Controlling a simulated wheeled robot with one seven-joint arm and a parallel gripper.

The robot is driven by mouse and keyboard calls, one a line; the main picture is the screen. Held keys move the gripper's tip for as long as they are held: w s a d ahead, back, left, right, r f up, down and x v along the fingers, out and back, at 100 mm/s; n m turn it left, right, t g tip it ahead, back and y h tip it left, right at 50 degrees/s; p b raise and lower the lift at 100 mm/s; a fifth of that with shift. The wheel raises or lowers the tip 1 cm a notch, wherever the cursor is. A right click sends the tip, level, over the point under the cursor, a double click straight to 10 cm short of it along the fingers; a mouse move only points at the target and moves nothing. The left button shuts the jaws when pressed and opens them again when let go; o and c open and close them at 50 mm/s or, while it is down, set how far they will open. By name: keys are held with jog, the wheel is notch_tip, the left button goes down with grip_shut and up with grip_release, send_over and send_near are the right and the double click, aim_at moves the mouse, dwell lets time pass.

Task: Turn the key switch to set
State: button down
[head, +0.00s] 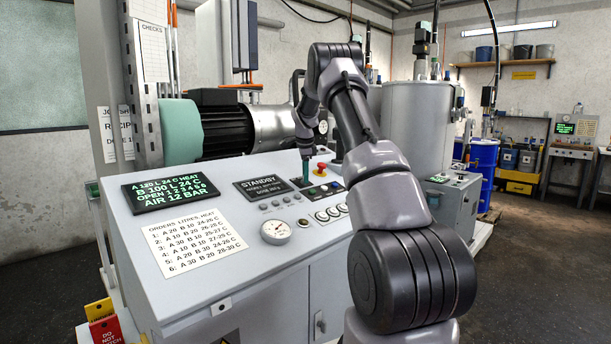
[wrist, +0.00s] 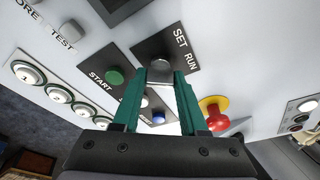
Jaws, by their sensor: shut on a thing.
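The key switch (wrist: 160,66) shows as a small grey knob on a dark plate (wrist: 168,48) with the words SET and RUN, on the sloped control panel. My gripper (wrist: 160,77) has green fingers and is shut on this knob, with the tips at its two sides. The fingers hide part of the knob, and I cannot tell which word it points to. In the head view my gripper (head: 306,178) reaches down to the far part of the panel, and the knob is hidden there. A dark display (head: 268,187) on the panel reads STANDBY.
A red emergency button (wrist: 216,117) on a yellow base stands close to the fingers. A green START button (wrist: 114,77) and a blue button (wrist: 158,117) are also near.

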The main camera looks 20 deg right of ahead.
jog(key=n+t, duration=0.1)
jog(key=n, duration=0.3)
jog(key=n+t, duration=0.1)
jog(key=n, duration=0.3)
jog(key=shift+s, duration=0.1)
jog(key=n, duration=0.3)
jog(key=shift+d+n+t+y, duration=0.1)
jog(key=shift+n+t+y, duration=0.5)
jog(key=shift+n+y, duration=0.1)
jog(key=shift+n, duration=1.6)
jog(key=shift+c, duration=2.2)
grip_release()
jog(key=v, duration=1)
jog(key=shift+s+r, duration=0.2)
jog(key=shift+r, duration=0.15)
